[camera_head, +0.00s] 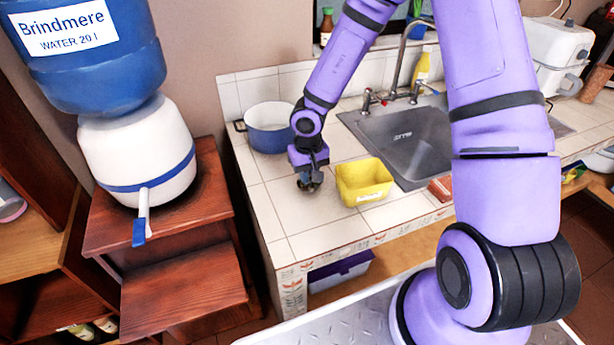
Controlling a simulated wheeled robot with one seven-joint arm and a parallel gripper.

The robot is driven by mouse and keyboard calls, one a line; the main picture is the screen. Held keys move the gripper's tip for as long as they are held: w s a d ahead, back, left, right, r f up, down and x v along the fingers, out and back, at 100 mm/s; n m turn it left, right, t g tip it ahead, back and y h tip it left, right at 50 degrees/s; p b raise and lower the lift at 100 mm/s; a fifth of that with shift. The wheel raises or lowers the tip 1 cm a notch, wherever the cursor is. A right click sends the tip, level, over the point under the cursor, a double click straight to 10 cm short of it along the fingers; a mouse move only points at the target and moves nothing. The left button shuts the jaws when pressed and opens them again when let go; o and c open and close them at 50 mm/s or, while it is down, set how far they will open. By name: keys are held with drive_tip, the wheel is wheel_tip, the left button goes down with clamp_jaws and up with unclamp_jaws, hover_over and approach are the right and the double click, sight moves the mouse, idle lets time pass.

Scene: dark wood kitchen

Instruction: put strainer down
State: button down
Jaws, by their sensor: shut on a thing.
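My gripper (308,178) points down just above the tiled counter (280,200), left of the yellow tub. It is shut on a small, dark, metallic thing, which I take to be the strainer (311,187). Only a little of it shows below the fingers, and its shape is hard to make out. I cannot tell whether it touches the tiles.
A blue and white pot (268,138) stands behind and left of my gripper. A yellow tub (362,185) is close on the right, with the sink (408,150) beyond it. Bare tiles lie in front and to the left. A water dispenser (140,150) stands at far left.

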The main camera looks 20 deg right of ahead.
drive_tip(key=shift+f, duration=0.15)
drive_tip(key=c, duration=1.1)
unclamp_jaws()
drive_tip(key=shift+o, duration=0.2)
